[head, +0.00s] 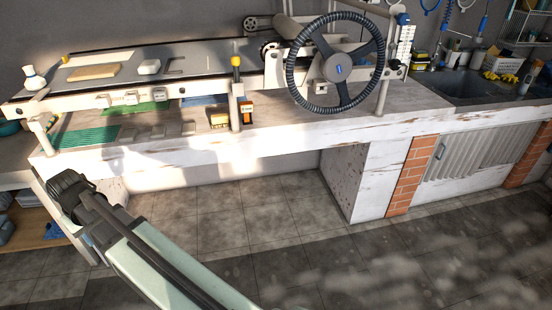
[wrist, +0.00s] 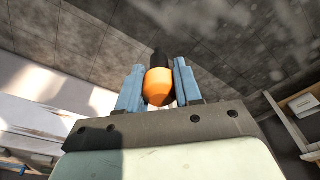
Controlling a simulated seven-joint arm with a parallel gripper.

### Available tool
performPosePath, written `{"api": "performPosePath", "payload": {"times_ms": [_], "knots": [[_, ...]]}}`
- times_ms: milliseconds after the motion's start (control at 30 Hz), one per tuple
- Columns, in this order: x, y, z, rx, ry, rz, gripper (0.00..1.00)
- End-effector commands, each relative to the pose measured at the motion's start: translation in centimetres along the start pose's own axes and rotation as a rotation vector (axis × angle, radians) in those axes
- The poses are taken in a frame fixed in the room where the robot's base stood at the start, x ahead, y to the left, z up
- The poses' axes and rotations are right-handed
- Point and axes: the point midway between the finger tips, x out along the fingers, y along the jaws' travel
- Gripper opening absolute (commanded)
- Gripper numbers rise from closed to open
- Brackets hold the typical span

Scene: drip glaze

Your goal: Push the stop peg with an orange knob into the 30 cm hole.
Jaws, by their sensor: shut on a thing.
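In the wrist view, my gripper (wrist: 158,66) has its two blue fingers on either side of the orange knob (wrist: 158,88) of the stop peg. The slab roller (head: 150,88) stands on the bench.
A large dark handwheel (head: 338,63) is at the roller's right. A post with a yellow top (head: 236,62) rises at the front rail. The worn white bench (head: 270,140) has small blocks and a green mat (head: 90,138) under the rail. The floor (head: 220,215) in front is clear.

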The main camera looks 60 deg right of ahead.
Motion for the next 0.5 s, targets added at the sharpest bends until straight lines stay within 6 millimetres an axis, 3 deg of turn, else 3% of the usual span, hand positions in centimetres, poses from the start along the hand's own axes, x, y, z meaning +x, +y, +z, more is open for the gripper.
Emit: {"api": "performPosePath", "payload": {"times_ms": [167,267,500], "knots": [[0.0,1.4,0.0,0.023,0.000,0.004,0.00],[-0.8,3.5,-0.2,0.056,0.001,0.009,0.00],[-5.0,10.9,-3.4,0.166,0.003,0.025,0.00]]}}
